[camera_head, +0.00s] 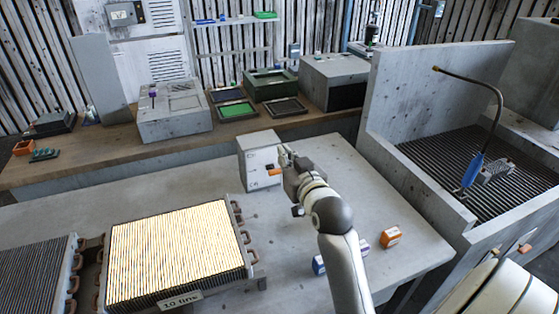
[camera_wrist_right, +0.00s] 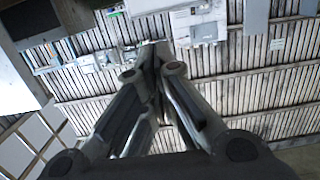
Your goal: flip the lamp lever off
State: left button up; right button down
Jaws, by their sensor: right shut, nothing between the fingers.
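A small light-grey box (camera_head: 256,160) stands on the concrete table and carries a short orange lever (camera_head: 274,172) on its side facing me. The lever looks roughly level. My right gripper (camera_head: 284,152) is at the box's right edge, just above and right of the lever. I cannot tell whether it touches the box or lever. Its fingers are shut and empty, and their tips meet in the right wrist view (camera_wrist_right: 152,52). The lever is not clear in the wrist view. My left gripper is not in view.
An orange box (camera_head: 390,236) and a blue-and-white box (camera_head: 320,264) lie on the table beside my right arm. A dark unlit panel (camera_head: 38,270) is at the left. A walled grate (camera_head: 500,195) with a blue-handled tool is at right. Table behind the glowing panel is clear.

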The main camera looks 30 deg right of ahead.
jog(key=p+x, duration=0.1)
jog(key=x, duration=0.4)
jog(key=shift+w+d+r, duration=0.1)
jog(key=shift+w, duration=0.2)
jog(key=shift+s+f, duration=0.25)
jog(key=shift+f, duration=0.9)
jog(key=shift+s+a+f+p, duration=0.2)
jog(key=shift+s+f+p, duration=0.25)
jog(key=shift+f, duration=0.35)
